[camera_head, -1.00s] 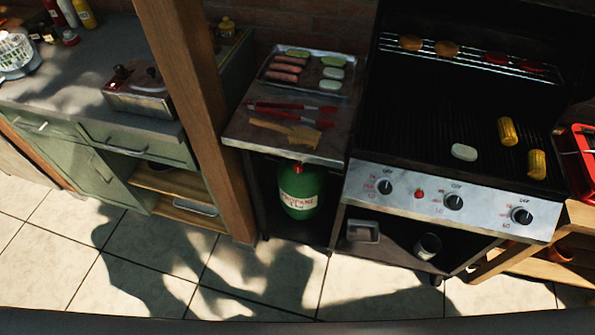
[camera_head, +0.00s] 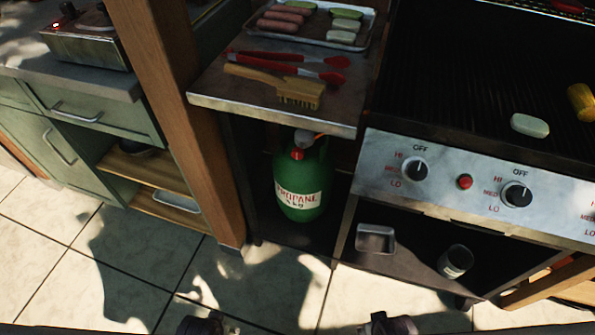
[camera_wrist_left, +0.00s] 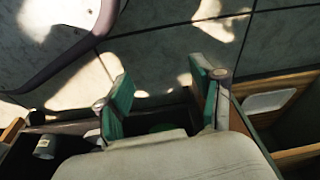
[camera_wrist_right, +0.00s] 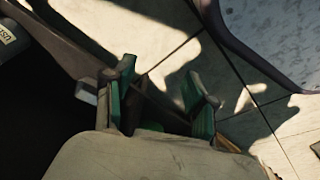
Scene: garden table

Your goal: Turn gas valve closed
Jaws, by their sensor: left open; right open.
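The green propane cylinder (camera_head: 302,187) stands upright on the low shelf under the grill's side table in the head view. Its gas valve (camera_head: 297,153) shows as a small red part at the top, beside a grey fitting (camera_head: 304,138). How far the valve is turned cannot be told. My left gripper (camera_wrist_left: 163,95) and right gripper (camera_wrist_right: 162,95) are open and empty in their wrist views, fingers spread. Both are apart from the cylinder. In the head view only dark parts of my arms show at the bottom edge. A green sliver shows low between the fingers in both wrist views.
The side table (camera_head: 215,93) overhangs the cylinder and carries red tongs (camera_head: 290,66), a brush (camera_head: 297,92) and a food tray (camera_head: 350,38). A wooden post (camera_head: 180,120) stands left of it. A metal tin (camera_head: 375,239) and a can (camera_head: 455,262) are to the right.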

